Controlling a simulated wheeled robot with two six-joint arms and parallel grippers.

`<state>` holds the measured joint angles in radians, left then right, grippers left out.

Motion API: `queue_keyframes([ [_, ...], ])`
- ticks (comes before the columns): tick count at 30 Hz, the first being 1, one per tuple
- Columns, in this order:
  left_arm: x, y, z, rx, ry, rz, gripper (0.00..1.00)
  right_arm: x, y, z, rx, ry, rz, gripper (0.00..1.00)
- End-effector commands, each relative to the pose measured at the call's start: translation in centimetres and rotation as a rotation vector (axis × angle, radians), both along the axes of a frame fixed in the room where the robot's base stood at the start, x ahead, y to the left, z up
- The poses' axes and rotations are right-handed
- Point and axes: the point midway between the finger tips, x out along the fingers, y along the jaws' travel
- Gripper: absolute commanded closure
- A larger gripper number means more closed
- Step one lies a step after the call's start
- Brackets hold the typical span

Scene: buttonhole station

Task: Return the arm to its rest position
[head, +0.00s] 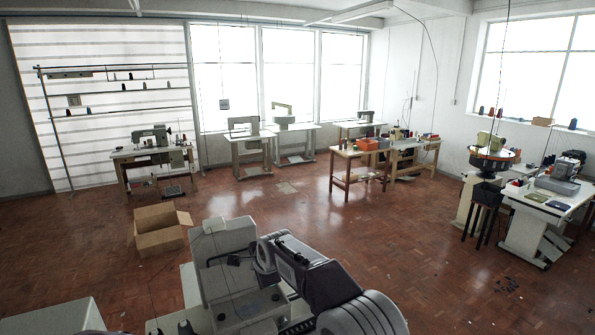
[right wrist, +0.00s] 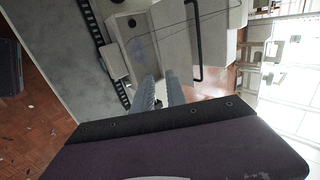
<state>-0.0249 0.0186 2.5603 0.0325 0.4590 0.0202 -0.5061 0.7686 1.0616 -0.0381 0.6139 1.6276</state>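My right arm (head: 320,270) reaches in from the bottom of the head view, with its dark hand beside a light grey machine (head: 225,240). In the right wrist view, the two grey fingers of my right gripper (right wrist: 160,90) stand apart with a gap between them. I see nothing clearly held there. The fingers point towards the grey machine body (right wrist: 143,38), which lies beyond them; I cannot tell whether they touch it. In the head view the fingertips are not clearly visible. My left gripper is not in view.
An open cardboard box (head: 160,238) stands on the brown floor left of the machine. A worktable (head: 358,153) and sewing stations stand farther back. A white table (head: 545,200) is at the right. The middle floor is mostly clear. A black bent rod (right wrist: 196,45) is near the fingers.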

Motion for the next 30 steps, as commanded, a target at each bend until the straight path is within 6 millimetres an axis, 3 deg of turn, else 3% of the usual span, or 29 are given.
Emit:
queue_keyframes([
  [1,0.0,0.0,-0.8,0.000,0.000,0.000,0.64,0.5,-0.9,-0.8,0.001,-0.001,-0.016,0.83],
  [9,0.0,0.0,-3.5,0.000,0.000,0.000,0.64,2.2,-6.2,1.4,0.028,-0.058,-0.104,0.83],
  [14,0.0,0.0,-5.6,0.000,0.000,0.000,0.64,1.3,-11.3,0.1,0.020,-0.036,-0.178,0.83],
  [17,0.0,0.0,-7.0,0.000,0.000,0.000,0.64,-0.3,-14.7,-1.7,-0.005,-0.006,-0.212,0.83],
  [20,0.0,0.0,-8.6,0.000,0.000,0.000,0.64,-2.6,-18.3,-4.1,-0.056,0.028,-0.213,0.83],
  [23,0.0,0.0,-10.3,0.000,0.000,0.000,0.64,-6.3,-22.0,-7.7,-0.139,0.076,-0.176,0.83],
  [26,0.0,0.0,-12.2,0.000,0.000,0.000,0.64,-12.0,-25.8,-12.6,-0.254,0.147,-0.072,0.83],
  [30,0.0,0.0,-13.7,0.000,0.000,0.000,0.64,-22.2,-28.9,-19.6,-0.425,0.267,0.216,0.83],
])
